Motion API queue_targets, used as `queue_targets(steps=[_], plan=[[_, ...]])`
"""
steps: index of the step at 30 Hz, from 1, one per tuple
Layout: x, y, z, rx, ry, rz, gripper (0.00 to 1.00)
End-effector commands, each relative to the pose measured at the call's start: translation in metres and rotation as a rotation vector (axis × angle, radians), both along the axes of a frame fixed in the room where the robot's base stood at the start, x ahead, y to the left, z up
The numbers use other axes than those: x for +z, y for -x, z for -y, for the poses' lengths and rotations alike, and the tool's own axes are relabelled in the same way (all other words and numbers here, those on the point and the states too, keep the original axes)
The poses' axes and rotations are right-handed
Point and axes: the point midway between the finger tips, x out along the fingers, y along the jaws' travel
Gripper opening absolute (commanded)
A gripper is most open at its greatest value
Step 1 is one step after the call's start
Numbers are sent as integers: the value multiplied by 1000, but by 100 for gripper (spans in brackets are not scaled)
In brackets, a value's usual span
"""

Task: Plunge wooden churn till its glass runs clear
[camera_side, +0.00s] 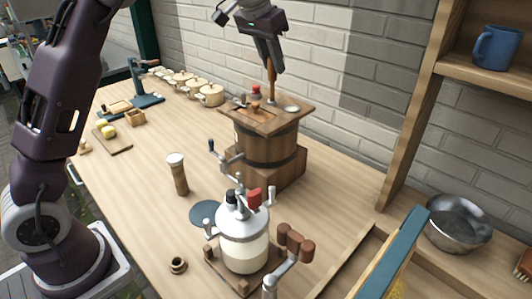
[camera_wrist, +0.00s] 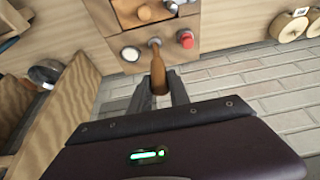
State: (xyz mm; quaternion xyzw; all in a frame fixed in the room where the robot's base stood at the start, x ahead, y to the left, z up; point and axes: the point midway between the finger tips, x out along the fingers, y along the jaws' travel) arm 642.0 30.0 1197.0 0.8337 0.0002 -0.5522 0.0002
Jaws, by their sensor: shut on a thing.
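The wooden churn (camera_side: 268,150) is a dark-banded barrel on a wooden block, with a flat square lid (camera_side: 288,119). A brown plunger handle (camera_side: 271,78) stands up from the lid. My gripper (camera_side: 270,66) is above the churn and shut on the handle's upper part. In the wrist view the handle (camera_wrist: 158,75) sits between the fingers. On the lid are a small round pale disc (camera_side: 292,108), which may be the glass, and a red knob (camera_side: 256,90). They also show in the wrist view as a round disc (camera_wrist: 131,53) and red knob (camera_wrist: 186,39). The churn's inside is hidden.
A shelf with a blue mug (camera_side: 496,47) and a metal bowl (camera_side: 459,223) are at right.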

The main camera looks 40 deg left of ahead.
Motion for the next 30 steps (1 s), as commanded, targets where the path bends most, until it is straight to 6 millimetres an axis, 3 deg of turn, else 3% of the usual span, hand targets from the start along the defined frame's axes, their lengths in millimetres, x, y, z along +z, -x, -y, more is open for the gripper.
queue_targets(steps=[4,17,30], plan=[[-4,0,-2,3,-2,1,0],[-50,0,-2,3,-2,0,0],[-51,0,-2,2,-3,3,0]])
